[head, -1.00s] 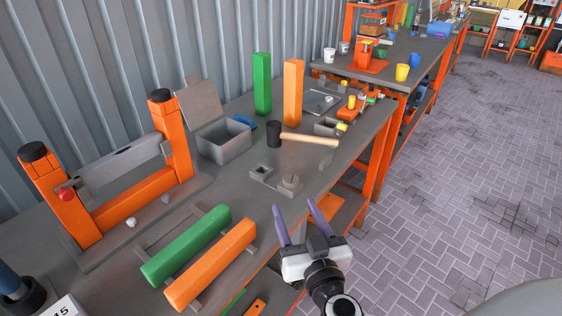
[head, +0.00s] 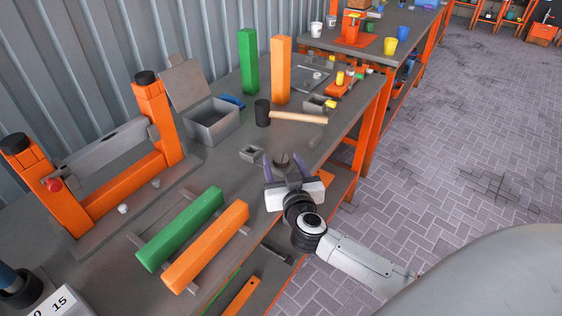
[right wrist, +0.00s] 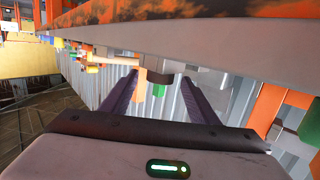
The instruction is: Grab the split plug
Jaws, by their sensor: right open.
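The split plug, as far as I can tell the small dark grey round piece (head: 281,159), stands on the near bench by its front edge. My right gripper (head: 282,164) is open, with its two purple fingers reaching toward the plug and one on either side of it in the head view. In the right wrist view the picture is upside down, and the plug (right wrist: 159,78) hangs from the bench top between the open fingertips (right wrist: 160,88). I cannot tell whether the fingers touch it. My left gripper is out of view.
A grey square block with a hole (head: 252,153) lies just left of the plug. A mallet (head: 298,117) lies behind it. Green (head: 180,228) and orange (head: 205,246) bars lie at front left. A grey open box (head: 213,122) stands farther back.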

